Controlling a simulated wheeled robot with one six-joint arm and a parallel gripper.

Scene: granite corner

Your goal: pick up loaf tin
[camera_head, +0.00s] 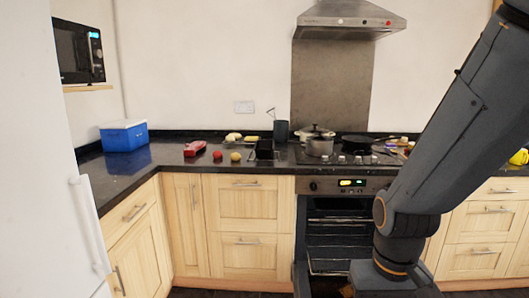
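A small dark, box-like thing (264,150) stands on the black counter, just left of the hob. It may be the loaf tin, but it is too small and dark to be sure. A red object (194,148) lies further left on the counter; I cannot tell exactly what it is. My arm comes down across the right side of the view, in front of the oven and the right part of the hob. My gripper is outside the frame, below the bottom edge.
The oven (340,235) seems open, with racks showing. A pot (318,143) and a dark pan (357,142) sit on the hob. A red round item (217,155), a yellow one (236,156) and a blue box (124,135) are on the counter. A white fridge (45,180) stands left.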

